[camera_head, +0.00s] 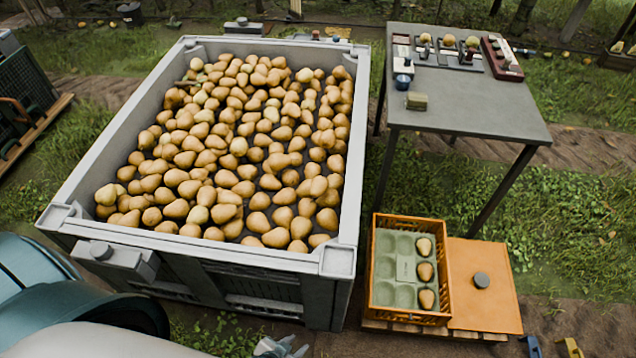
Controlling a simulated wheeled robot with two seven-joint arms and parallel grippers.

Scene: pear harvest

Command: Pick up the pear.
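Many yellow-brown pears (240,146) fill the large grey bin (352,140) in the left and middle of the head view. Three more pears (425,271) sit in the right column of a green moulded tray (383,268) inside an orange crate (407,222). The other visible hollows of the tray are empty. My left arm comes in at the lower left. A small grey, pronged shape, seemingly my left gripper (283,347), shows at the bottom edge, in front of the bin and cut off by the frame. Its opening is unclear. My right gripper is not seen.
An orange panel (487,290) with a dark disc lies beside the crate. A dark crate (25,95) stands far left.

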